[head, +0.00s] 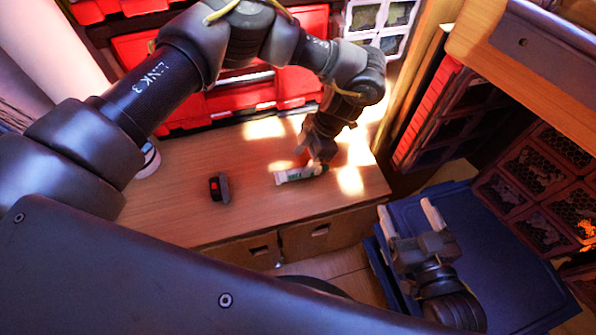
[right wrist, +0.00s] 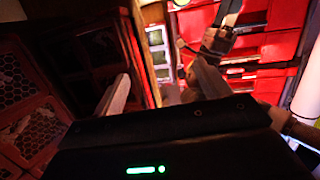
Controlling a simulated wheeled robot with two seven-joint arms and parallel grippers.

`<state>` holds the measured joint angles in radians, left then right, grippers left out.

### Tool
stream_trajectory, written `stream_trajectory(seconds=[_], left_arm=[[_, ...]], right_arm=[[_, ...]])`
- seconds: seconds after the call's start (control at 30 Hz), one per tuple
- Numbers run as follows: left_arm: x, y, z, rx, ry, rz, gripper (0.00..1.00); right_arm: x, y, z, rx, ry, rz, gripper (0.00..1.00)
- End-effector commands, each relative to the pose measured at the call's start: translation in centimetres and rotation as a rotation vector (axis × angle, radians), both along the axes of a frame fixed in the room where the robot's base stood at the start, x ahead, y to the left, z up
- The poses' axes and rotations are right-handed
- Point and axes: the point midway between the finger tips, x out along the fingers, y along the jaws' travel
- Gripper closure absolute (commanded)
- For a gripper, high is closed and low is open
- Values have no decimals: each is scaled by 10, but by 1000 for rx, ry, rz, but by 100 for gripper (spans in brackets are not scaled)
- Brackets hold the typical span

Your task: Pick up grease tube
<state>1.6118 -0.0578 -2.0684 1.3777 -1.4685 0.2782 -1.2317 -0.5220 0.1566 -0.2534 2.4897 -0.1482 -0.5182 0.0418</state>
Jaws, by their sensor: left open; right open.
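The grease tube (head: 298,174), white with green, lies on the wooden worktop (head: 255,215) in the head view, near the worktop's right end. My left gripper (head: 318,158) reaches down from above at the tube's right end. It is open, but its fingers are dark and partly hidden, so I cannot tell whether they touch the tube. My right gripper (head: 410,218) is open and empty, right of the worktop and above a blue surface. Its two pale fingers also show in the right wrist view (right wrist: 160,85), where I cannot make out the tube.
A small black and red object (head: 219,188) lies on the worktop left of the tube. Red drawers (head: 230,95) stand behind the worktop. Dark mesh-fronted crates (head: 540,190) stand at the right, beside the blue surface (head: 490,270). The worktop's front middle is clear.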

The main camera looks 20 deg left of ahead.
Motion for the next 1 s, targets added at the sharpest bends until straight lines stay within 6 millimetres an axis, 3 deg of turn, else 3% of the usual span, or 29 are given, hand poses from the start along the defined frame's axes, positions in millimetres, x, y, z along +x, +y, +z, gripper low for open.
stream_trajectory(seconds=[0.27, 0.6, 1.0], left_arm=[[-1, 1, -11, 0, 1, -2, 45], [-5, 13, -52, 0, 0, -2, 45], [-5, 14, -55, 0, -1, -4, 45]], right_arm=[[0, 4, 6, 20, -43, 15, 24], [-7, 23, 43, 124, -254, 79, 24], [-8, 25, 47, 132, -271, 84, 24]])
